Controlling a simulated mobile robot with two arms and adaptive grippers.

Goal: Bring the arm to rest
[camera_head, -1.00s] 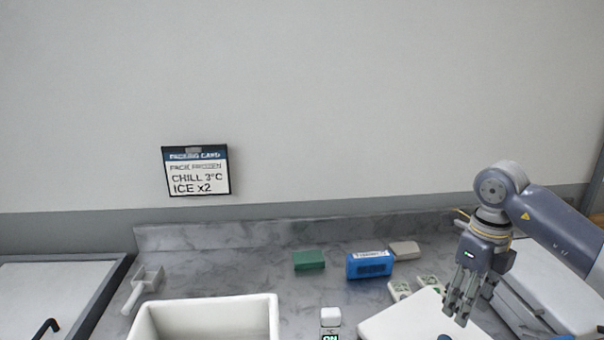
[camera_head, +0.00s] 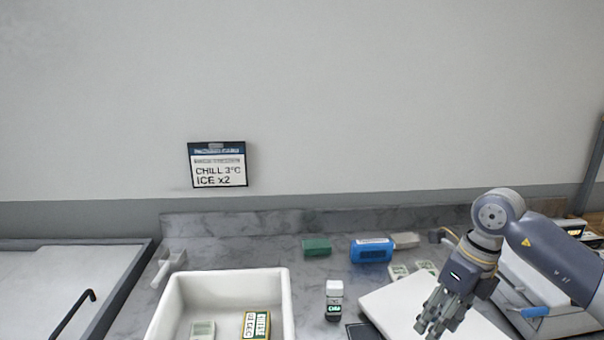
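My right arm comes in from the right, and its gripper (camera_head: 436,326) hangs tilted over the white board (camera_head: 400,301) on the counter. Its fingers point down and to the left. I see nothing between them, and they look spread apart. The fingertips are near the bottom of the picture, and I cannot tell how high they are above the board. My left gripper is not in view.
A white bin (camera_head: 173,301) at the front holds two small packs. A small white-capped device (camera_head: 334,299), a blue pack (camera_head: 371,250), a green block (camera_head: 317,246) and a scoop (camera_head: 169,266) stand on the marble counter.

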